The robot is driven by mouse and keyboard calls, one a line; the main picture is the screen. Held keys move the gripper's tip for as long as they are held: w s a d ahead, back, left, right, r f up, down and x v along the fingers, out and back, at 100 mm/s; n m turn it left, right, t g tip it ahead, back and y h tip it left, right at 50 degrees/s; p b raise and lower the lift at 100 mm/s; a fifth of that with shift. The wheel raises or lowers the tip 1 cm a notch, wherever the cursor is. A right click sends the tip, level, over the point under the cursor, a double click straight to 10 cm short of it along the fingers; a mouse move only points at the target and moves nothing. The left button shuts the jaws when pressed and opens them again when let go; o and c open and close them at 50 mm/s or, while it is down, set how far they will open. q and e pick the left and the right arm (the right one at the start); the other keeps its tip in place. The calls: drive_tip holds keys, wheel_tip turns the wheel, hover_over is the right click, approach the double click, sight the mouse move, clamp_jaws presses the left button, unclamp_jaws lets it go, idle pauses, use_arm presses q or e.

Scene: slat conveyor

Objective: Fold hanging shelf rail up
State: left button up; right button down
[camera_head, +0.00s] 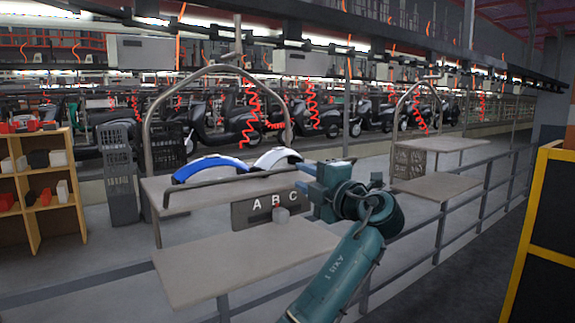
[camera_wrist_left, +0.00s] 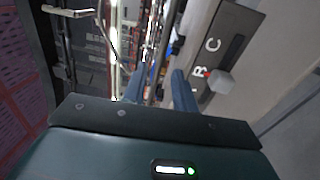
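The hanging shelf rail (camera_head: 225,186) is a thin dark bar along the front of the upper grey shelf (camera_head: 150,188). Its right end reaches my left gripper (camera_head: 303,177), which is at the shelf's right front corner. In the left wrist view, the two blue fingers of my left gripper (camera_wrist_left: 158,90) stand apart. A narrow bar, apparently the rail (camera_wrist_left: 161,45), runs in the gap between them, and I cannot tell whether they touch it. My right gripper is not in view.
An ABC panel (camera_head: 246,210) with a small grey block hangs below the upper shelf. A lower grey shelf (camera_head: 225,268) is in front. Blue and white curved parts (camera_head: 205,165) lie on the upper shelf. A metal hoop (camera_head: 148,125) rises behind. A railing (camera_head: 470,213) runs right.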

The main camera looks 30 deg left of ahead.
sight(289, 170)
use_arm(q)
drive_tip(key=p+x, duration=0.1)
drive_tip(key=x, duration=0.5)
drive_tip(key=shift+w+a+p, duration=0.15)
drive_tip(key=shift+a+p, duration=0.15)
drive_tip(key=shift+a, duration=0.05)
clamp_jaws()
